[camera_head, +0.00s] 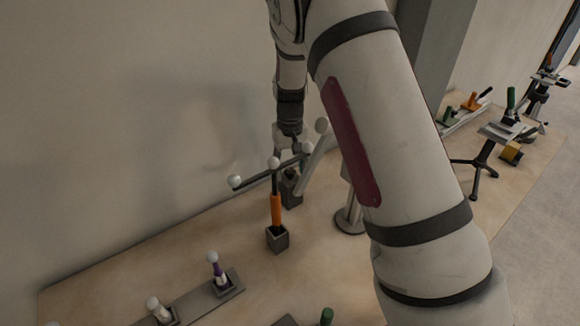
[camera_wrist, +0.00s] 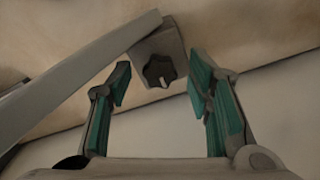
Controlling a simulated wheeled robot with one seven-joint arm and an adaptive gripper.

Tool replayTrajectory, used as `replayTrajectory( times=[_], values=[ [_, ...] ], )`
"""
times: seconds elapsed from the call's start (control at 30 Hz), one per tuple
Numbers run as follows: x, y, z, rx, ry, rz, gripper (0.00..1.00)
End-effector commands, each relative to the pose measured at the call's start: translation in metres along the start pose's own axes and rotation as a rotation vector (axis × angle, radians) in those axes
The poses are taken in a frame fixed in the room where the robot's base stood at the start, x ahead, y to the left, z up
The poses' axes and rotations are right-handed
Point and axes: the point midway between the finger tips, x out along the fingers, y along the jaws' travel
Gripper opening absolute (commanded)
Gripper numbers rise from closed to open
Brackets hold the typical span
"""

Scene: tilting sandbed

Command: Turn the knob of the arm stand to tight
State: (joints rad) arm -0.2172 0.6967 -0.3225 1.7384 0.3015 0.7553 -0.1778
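In the wrist view a dark lobed knob (camera_wrist: 159,70) with a small pale mark sits on a grey block (camera_wrist: 157,40). My gripper (camera_wrist: 161,84) is open, with teal pads either side of the knob in the picture. Its fingers appear apart from the knob, and nothing is between them. A grey bar (camera_wrist: 75,75) slants past the left finger up to the block. In the head view my gripper (camera_head: 288,150) points down near a slanted grey bar (camera_head: 317,152) and a dark block (camera_head: 291,188). The knob cannot be made out there; the stand is partly hidden by my arm.
An orange-handled tool (camera_head: 276,208) stands in a small block just in front, with white balls on a dark crossbar (camera_head: 258,178) near my gripper. A rack (camera_head: 200,304) with ball-topped tools is at lower left. A tripod (camera_head: 482,165) stands at right. The wall is close behind.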

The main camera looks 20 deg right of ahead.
Motion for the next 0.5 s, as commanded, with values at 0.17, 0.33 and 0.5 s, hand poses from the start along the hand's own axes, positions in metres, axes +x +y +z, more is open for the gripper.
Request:
replayTrajectory(
  times=[0.17,0.33,0.5],
  values=[
    [-0.0002,0.0,0.0,0.0,0.0,0.0,0.02],
    [-0.0003,-0.0001,0.0,0.001,0.0,0.0,0.0],
    [-0.0003,-0.0002,0.0,0.026,0.0,0.0,0.0]
  ],
)
